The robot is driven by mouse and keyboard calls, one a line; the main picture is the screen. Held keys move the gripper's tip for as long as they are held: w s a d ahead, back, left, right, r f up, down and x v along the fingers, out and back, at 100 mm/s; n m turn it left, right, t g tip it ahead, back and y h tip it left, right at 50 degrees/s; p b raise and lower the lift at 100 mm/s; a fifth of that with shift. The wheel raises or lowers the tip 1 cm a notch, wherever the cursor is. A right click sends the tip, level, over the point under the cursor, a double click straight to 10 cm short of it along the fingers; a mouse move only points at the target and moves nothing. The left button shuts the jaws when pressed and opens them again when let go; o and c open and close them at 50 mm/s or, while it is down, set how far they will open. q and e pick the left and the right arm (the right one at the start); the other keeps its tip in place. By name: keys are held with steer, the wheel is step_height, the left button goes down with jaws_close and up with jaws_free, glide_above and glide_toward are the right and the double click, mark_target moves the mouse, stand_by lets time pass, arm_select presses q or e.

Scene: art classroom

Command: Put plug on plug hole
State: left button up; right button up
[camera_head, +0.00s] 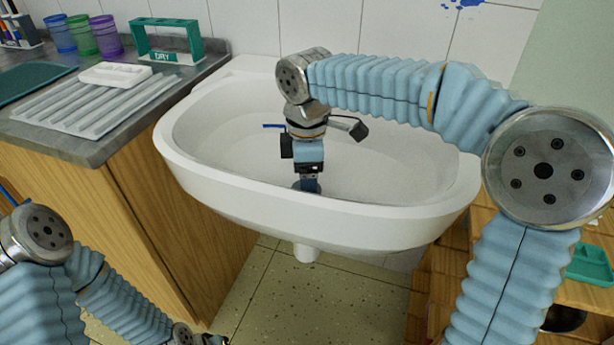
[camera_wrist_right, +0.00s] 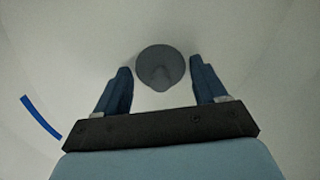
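The dark grey round plug (camera_wrist_right: 160,63), with a raised tab on its near side, is at the bottom of the white sink between the fingertips of my right gripper (camera_wrist_right: 162,78). The fingers stand apart, with a small gap visible on each side of the plug. In the head view, my right gripper (camera_head: 310,183) points down into the basin, and a grey edge of the plug (camera_head: 297,187) shows beside it. I cannot make out the plug hole separately, nor tell whether the plug covers it.
The white sink (camera_head: 230,195) has a raised rim around my right arm. A metal tap (camera_head: 352,127) is close behind my right wrist. A blue strip (camera_wrist_right: 41,118) is left of the gripper. The counter at left holds a ribbed tray (camera_head: 90,108), cups and a green rack (camera_head: 165,53).

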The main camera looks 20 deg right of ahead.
steer(key=shift+o, duration=1.1)
step_height(320, 180, up, 12)
steer(key=p, duration=0.2)
